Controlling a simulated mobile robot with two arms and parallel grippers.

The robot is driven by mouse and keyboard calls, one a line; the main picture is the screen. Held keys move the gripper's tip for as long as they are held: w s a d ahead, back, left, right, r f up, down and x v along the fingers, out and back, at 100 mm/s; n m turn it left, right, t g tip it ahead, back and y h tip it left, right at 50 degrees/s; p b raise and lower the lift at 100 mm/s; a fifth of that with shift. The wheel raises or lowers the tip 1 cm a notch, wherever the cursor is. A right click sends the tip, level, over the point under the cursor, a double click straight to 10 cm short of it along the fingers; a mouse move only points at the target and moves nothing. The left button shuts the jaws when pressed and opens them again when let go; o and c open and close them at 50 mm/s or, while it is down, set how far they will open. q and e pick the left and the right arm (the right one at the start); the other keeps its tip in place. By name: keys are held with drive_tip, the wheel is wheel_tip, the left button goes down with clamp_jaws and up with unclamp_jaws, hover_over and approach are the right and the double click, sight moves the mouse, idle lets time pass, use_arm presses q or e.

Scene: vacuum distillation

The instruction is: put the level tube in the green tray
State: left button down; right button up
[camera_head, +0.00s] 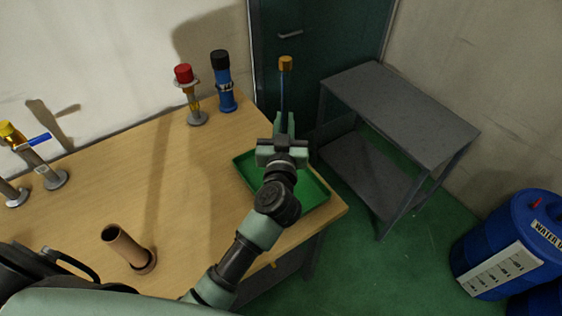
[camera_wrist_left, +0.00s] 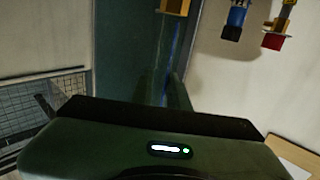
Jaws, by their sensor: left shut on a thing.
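The level tube (camera_head: 282,92) is a thin, bluish upright tube with a brass-coloured cap at its top. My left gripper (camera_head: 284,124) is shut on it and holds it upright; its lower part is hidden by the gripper. In the left wrist view the tube (camera_wrist_left: 163,62) rises behind the gripper body, with its brass cap at the top edge. The green tray (camera_head: 315,191) lies on the right end of the wooden table. My left gripper and wrist are over it in the picture and cover its middle. What I see of the tray is empty. My right gripper is not in view.
A red-capped fitting (camera_head: 194,97) and a blue cylinder with a black top (camera_head: 222,82) stand at the table's back. A brown tube (camera_head: 128,246) stands at the front left, yellow-topped fittings (camera_head: 38,165) far left. A grey shelf (camera_head: 405,105) and blue drum (camera_head: 510,245) are right.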

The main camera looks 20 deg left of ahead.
use_arm(q)
drive_tip(key=shift+w+d, duration=0.1)
drive_tip(key=shift+w, duration=0.25)
drive_tip(key=f+b, duration=0.3)
drive_tip(key=f, duration=0.3)
drive_tip(key=shift+s, duration=0.2)
wheel_tip(320, 180, down, 13)
drive_tip(key=b, duration=0.5)
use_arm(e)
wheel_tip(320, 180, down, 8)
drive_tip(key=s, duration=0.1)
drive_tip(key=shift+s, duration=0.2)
use_arm(q)
drive_tip(key=shift+f, duration=0.15)
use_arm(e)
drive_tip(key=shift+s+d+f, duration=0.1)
use_arm(q)
drive_tip(key=c, duration=1.4)
unclamp_jaws()
drive_tip(key=shift+f, duration=0.1)
drive_tip(key=shift+o, duration=0.2)
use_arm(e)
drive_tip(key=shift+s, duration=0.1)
